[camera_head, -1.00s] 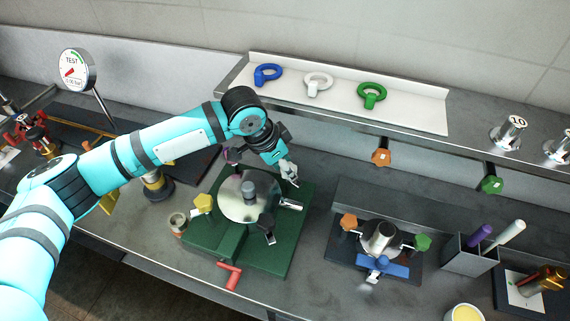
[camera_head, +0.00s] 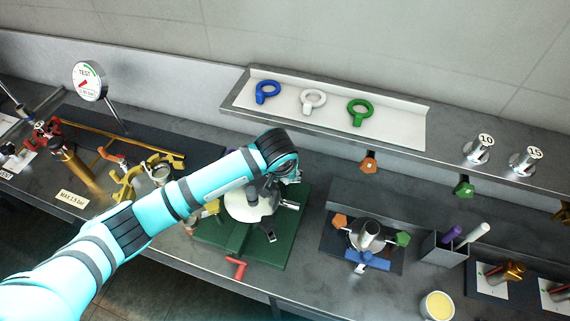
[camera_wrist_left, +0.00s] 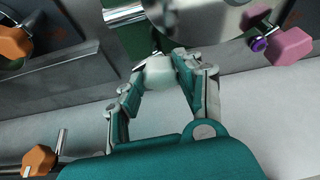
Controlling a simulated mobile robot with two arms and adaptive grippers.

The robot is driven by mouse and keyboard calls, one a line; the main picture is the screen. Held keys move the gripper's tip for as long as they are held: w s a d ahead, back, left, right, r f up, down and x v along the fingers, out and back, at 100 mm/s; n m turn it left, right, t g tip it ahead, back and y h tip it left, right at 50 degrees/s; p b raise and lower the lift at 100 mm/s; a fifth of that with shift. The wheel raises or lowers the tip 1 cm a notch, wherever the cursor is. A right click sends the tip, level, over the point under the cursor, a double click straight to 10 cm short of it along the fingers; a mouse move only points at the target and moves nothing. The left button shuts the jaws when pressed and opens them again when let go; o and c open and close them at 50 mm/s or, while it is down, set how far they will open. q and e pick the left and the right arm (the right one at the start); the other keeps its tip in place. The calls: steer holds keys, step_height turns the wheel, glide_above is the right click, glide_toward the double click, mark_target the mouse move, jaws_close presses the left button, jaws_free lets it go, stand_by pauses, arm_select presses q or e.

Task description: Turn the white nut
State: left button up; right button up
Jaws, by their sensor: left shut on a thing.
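The white nut (camera_wrist_left: 159,71) shows in the left wrist view at the edge of the round steel lid (camera_wrist_left: 212,14). My left gripper (camera_wrist_left: 160,76) is shut on it, one finger on each side. In the head view my left gripper (camera_head: 293,175) is at the far right side of the lid (camera_head: 240,207), mostly hidden by my wrist; the nut cannot be made out there. The lid sits on a green base (camera_head: 225,241). My right gripper is not in view.
A shelf (camera_head: 400,140) behind carries blue (camera_head: 267,92), white (camera_head: 313,101) and green (camera_head: 359,112) ring pieces. A smaller fixture (camera_head: 368,236) with orange, green and blue knobs stands to the right. A red handle (camera_head: 237,267) is at the front. A pink knob (camera_wrist_left: 292,46) shows in the wrist view.

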arm_select(q)
steer(key=shift+d+n+y+p, duration=0.15)
steer(key=shift+n+y+p, duration=0.45)
steer(key=shift+n+p, duration=0.75)
steer(key=shift+n, duration=0.45)
steer(key=o, duration=1.1)
steer(key=shift+o, duration=0.2)
steer(key=shift+r, duration=0.15)
steer(key=v, duration=1.1)
steer(key=shift+s+r, duration=0.25)
steer(key=shift+s, duration=0.1)
